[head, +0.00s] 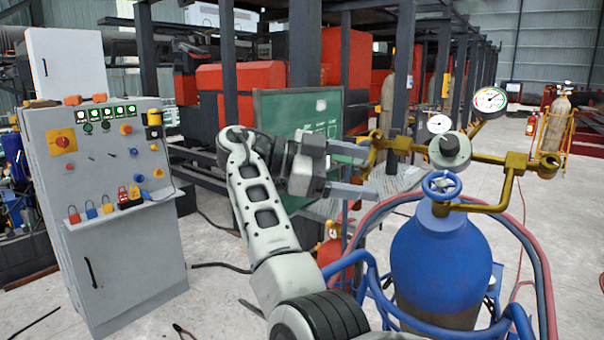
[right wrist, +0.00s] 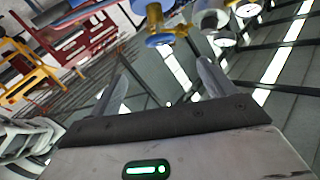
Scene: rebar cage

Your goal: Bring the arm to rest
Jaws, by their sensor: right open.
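My right arm (head: 262,205) reaches up from the bottom middle of the head view and bends to the right at its top. Its gripper (head: 368,172) is open, with two grey fingers spread and nothing seen between them. It is in the air to the left of the brass regulator fittings on the blue gas cylinder (head: 440,258); in the picture the upper finger comes close to the brass, and I cannot tell whether they touch. In the right wrist view both fingers (right wrist: 160,82) stand apart, with blue and brass fittings beyond them. My left gripper is out of view.
A grey control cabinet (head: 122,230) with buttons and padlocks stands at the left. A green board (head: 297,118) is behind my gripper. Red and blue hoses (head: 545,275) loop around the cylinder. Two gauges (head: 490,100) sit above it. Floor at the far right is mostly open.

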